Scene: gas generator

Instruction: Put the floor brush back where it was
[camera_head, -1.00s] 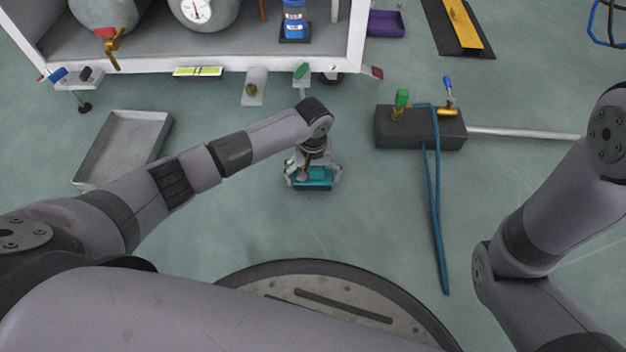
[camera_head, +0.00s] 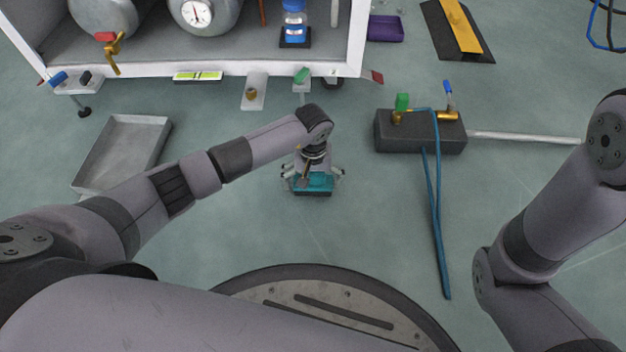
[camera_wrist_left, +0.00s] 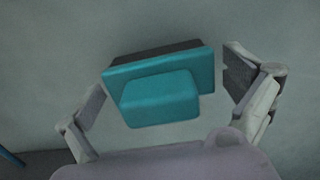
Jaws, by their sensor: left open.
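The floor brush (camera_head: 314,188) is a teal block with a dark underside. It rests on the green floor below my left gripper (camera_head: 313,175) in the head view. In the left wrist view the brush (camera_wrist_left: 160,90) lies between the spread fingers of my left gripper (camera_wrist_left: 165,95), with a gap on each side. The left gripper is open and points down at the brush. My right arm shows at the right edge of the head view, but its gripper is out of view.
A grey tray (camera_head: 124,152) lies to the left. A dark block (camera_head: 420,131) with valves, a metal pipe and a blue hose (camera_head: 437,225) is to the right. A white-framed generator housing (camera_head: 215,66) stands behind. The floor around the brush is clear.

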